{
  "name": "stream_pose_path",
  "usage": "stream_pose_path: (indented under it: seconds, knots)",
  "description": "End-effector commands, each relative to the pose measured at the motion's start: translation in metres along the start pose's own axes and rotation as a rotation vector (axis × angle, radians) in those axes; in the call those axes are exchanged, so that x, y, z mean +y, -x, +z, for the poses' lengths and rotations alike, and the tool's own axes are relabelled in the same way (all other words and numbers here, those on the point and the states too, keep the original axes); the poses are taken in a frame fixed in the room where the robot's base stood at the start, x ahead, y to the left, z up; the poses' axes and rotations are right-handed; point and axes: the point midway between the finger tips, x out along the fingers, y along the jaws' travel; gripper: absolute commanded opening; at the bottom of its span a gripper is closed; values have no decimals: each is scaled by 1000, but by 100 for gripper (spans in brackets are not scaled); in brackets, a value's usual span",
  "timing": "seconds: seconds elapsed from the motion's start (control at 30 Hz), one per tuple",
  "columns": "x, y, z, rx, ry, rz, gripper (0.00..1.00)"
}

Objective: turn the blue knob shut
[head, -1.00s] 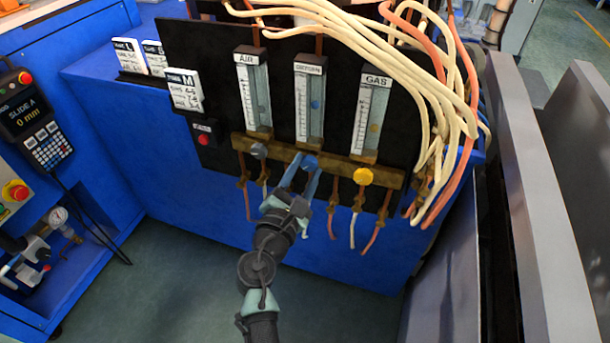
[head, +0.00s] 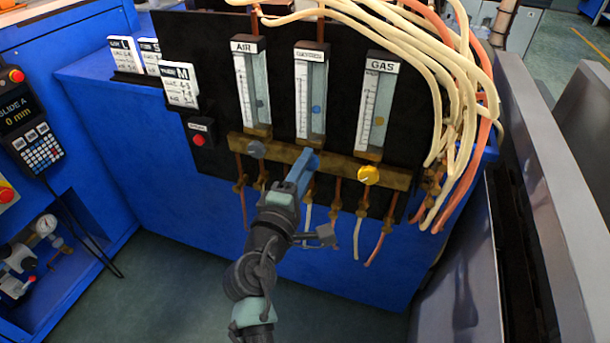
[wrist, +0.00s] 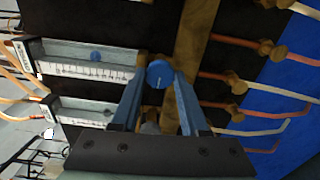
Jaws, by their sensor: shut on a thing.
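The blue knob shows in the wrist view (wrist: 159,75) as a round blue disc with a pale line, between the two fingertips. It sits on the brass manifold (head: 345,168) below the middle flow tube (head: 311,92). My gripper (head: 309,158) is shut on the knob, with one blue finger on each side in the wrist view. In the head view the fingers look almost edge-on and mostly hide the knob. A blue float (head: 316,110) is in the lower part of the middle tube.
A grey knob (head: 256,149) is left of my gripper, under the AIR tube. A yellow knob (head: 369,175) is to its right, under the GAS tube. Copper and pale hoses (head: 386,232) hang below the manifold. A red button (head: 198,139) is on the left.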

Motion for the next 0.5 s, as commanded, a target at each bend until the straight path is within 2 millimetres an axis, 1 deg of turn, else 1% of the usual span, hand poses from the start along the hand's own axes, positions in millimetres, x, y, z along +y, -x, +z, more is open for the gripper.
stream_pose_path:
  seconds: [0.03, 0.2, 0.5]
  knots:
    - [-4, 0, 0, 0, -33, -2, 0]
    - [-3, 0, 0, 0, -132, -3, 0]
    - [-2, 1, -1, 0, -222, -3, 0]
